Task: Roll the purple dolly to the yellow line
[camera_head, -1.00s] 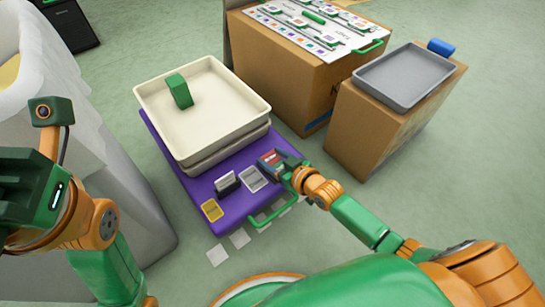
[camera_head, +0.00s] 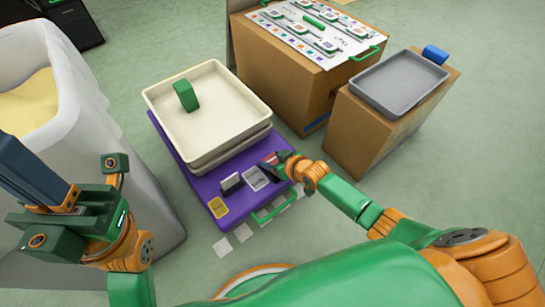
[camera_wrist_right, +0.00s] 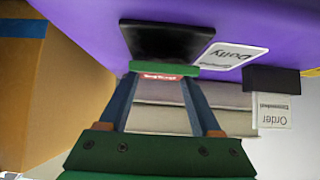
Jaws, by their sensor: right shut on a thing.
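The purple dolly (camera_head: 200,186) stands on the floor ahead, with cream trays (camera_head: 225,125) stacked on it and a green handle (camera_head: 272,212) at its near edge. My right gripper (camera_head: 276,164) is at the dolly's right near part, above its deck. In the right wrist view its fingers (camera_wrist_right: 165,72) are shut on a small green bar with a red label, beside a black block (camera_wrist_right: 165,42); what the bar belongs to is unclear. My left gripper (camera_head: 35,180) is at the left, away from the dolly; its finger gap is unclear.
A white bin (camera_head: 120,150) stands close left of the dolly. Cardboard boxes (camera_head: 285,75) stand to the right, one bearing a grey tray (camera_head: 375,98). Several white squares (camera_head: 222,247) mark the floor in front. A green block (camera_head: 186,96) lies in the top tray.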

